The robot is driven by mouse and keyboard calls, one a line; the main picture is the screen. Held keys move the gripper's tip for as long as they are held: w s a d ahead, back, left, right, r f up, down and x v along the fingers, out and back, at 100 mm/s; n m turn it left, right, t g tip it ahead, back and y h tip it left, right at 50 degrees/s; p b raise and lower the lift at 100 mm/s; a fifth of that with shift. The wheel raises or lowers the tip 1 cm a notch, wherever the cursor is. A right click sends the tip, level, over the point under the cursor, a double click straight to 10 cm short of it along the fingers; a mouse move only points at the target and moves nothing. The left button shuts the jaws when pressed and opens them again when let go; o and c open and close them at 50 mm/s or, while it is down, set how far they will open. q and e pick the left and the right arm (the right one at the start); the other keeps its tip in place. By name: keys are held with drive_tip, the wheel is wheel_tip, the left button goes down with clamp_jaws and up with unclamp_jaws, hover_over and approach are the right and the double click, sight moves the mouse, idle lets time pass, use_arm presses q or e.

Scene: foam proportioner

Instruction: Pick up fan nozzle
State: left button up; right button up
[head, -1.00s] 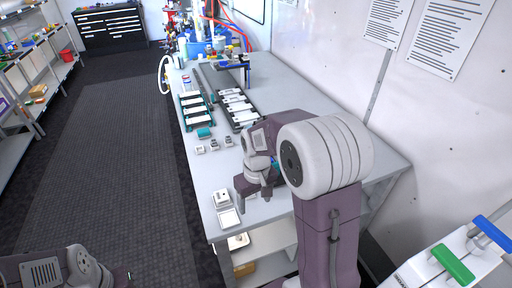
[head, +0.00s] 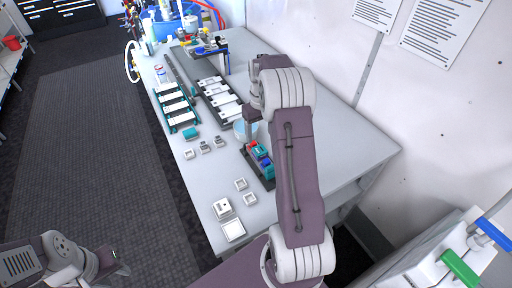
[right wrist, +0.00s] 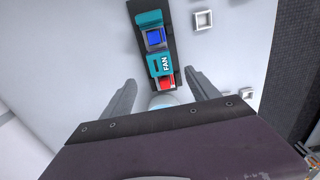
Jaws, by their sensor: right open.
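A teal block marked FAN (right wrist: 161,65), with a blue part and a red part, sits on a dark strip in the right wrist view. It also shows on the workbench in the head view (head: 262,163), partly beside my right arm. I cannot tell which part is the nozzle itself. My right gripper (right wrist: 160,88) is open, its two fingers apart and pointing toward the red end of the block. A pale round object (right wrist: 162,101) shows between the fingers, mostly hidden by the gripper body. My left gripper (head: 116,270) is low at the left, over the floor, its jaws unclear.
Small white square pieces (head: 240,184) and a white two-part device (head: 224,208) lie on the near bench (head: 200,175). A teal rack (head: 183,119) and a dark rack (head: 205,84) with white blocks stand farther back. A wall borders the bench at right.

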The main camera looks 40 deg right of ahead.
sight(260, 150)
drive_tip(key=shift+s+f, duration=0.6)
drive_tip(key=shift+w+d+f, duration=0.1)
drive_tip(key=shift+w+f, duration=0.3)
drive_tip(key=shift+f, duration=0.2)
drive_tip(key=shift+w+f, duration=0.35)
drive_tip(key=shift+f, duration=0.25)
drive_tip(key=f, duration=0.1)
drive_tip(key=f+p, duration=0.1)
drive_tip(key=f, duration=0.1)
drive_tip(key=shift+s+a+f+p, duration=0.2)
drive_tip(key=shift+s+f+p, duration=0.1)
drive_tip(key=shift+f, duration=0.05)
drive_tip(key=shift+s+f, duration=0.1)
drive_tip(key=shift+f, duration=0.15)
drive_tip(key=shift+d+f, duration=0.1)
drive_tip(key=shift+f, duration=0.05)
drive_tip(key=shift+w, duration=0.25)
drive_tip(key=c, duration=1.4)
use_arm(q)
drive_tip(key=shift+d+r, duration=0.1)
drive_tip(key=shift+r, duration=0.75)
use_arm(e)
drive_tip(key=shift+s, duration=0.15)
